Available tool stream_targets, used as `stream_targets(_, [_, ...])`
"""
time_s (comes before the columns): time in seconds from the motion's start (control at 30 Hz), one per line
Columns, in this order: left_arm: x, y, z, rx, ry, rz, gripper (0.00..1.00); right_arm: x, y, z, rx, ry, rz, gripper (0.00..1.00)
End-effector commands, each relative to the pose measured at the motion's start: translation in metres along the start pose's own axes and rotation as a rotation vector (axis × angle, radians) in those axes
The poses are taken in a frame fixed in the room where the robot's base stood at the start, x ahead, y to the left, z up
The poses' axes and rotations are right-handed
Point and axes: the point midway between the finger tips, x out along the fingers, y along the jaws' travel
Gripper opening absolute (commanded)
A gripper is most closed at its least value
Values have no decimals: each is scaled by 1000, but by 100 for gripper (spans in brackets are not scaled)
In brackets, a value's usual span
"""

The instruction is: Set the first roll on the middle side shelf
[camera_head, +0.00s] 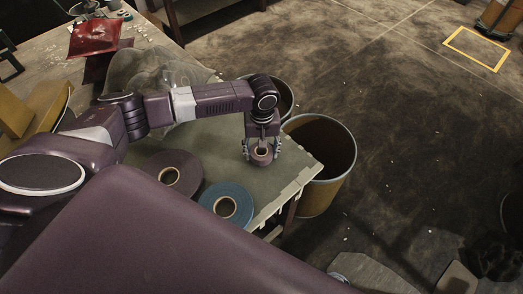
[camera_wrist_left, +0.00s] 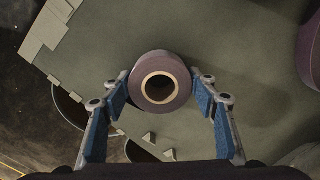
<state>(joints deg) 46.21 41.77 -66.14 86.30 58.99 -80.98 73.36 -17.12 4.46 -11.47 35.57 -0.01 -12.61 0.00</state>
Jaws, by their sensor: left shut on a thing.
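A small purple roll (camera_head: 262,155) with a pale core ring is held by my left gripper (camera_head: 262,150) over the far right end of the table. In the left wrist view the roll (camera_wrist_left: 160,104) lies between the two blue-padded fingers of the left gripper (camera_wrist_left: 160,98), its hole facing the camera. The gripper is shut on it. I cannot tell whether the roll touches the tabletop. A larger purple roll (camera_head: 188,187) and a blue roll (camera_head: 238,219) lie flat on the table nearer to me. I cannot make out the middle side shelf. My right gripper is not in view.
The green-topped table (camera_head: 222,145) ends just right of the held roll. An open bin (camera_head: 325,185) stands beyond that edge, another partly behind my arm. A clear plastic bag (camera_head: 140,68) and a red packet (camera_head: 97,38) lie at the back left. The floor at right is mostly free.

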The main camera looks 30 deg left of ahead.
Motion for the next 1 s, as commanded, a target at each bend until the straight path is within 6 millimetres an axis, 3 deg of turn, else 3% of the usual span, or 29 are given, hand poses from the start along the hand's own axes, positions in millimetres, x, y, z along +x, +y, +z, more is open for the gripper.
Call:
stream_targets(0.17, [3, 0, 0, -1, 0, 1, 29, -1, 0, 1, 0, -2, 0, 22])
stream_targets(0.2, [2, 0, 0, -1, 0, 1, 58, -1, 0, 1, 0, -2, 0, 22])
stream_targets(0.33, [2, 0, 0, -1, 0, 1, 71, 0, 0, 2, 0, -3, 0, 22])
stream_targets(0.73, [-6, 1, -1, -1, 2, 2, 71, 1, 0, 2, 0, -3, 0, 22])
stream_targets(1.0, [-59, 1, -1, 0, 4, 5, 71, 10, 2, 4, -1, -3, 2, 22])
